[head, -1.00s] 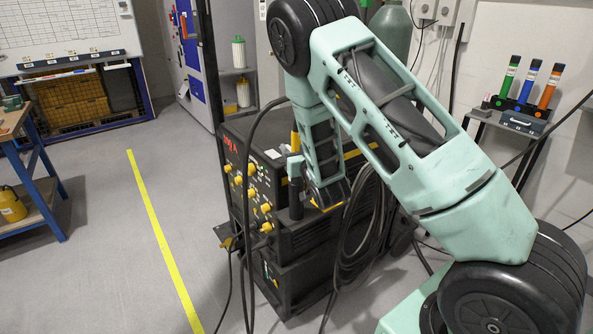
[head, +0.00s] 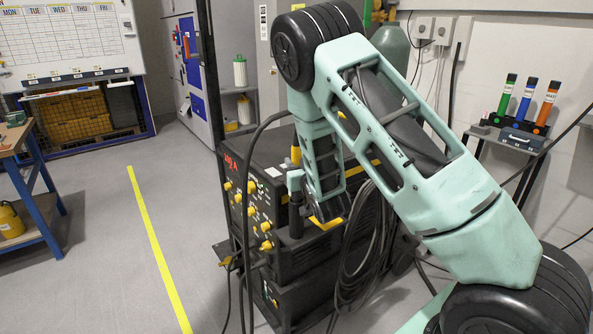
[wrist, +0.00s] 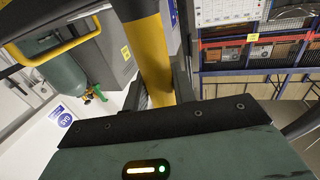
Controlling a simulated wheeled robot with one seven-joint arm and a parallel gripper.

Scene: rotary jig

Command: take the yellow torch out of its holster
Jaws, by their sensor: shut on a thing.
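The yellow torch (wrist: 152,55) runs between my gripper's dark fingers (wrist: 158,90) in the wrist view, with a black section at its upper end. My gripper is shut on it. In the head view a short yellow piece of the torch (head: 296,154) shows upright beside my arm's lower link, at the welding machine's front edge. A dark upright cylinder (head: 296,218), which looks like the holster, stands below it. My arm hides much of this area, and I cannot tell how deep the torch sits in the holster.
The black welding machine (head: 262,175) with yellow knobs stands close under my arm. Black cables (head: 350,270) hang coiled at its right side. A small shelf with coloured tubes (head: 527,98) is at the right. A blue workbench (head: 45,205) is at the left. Floor between is clear.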

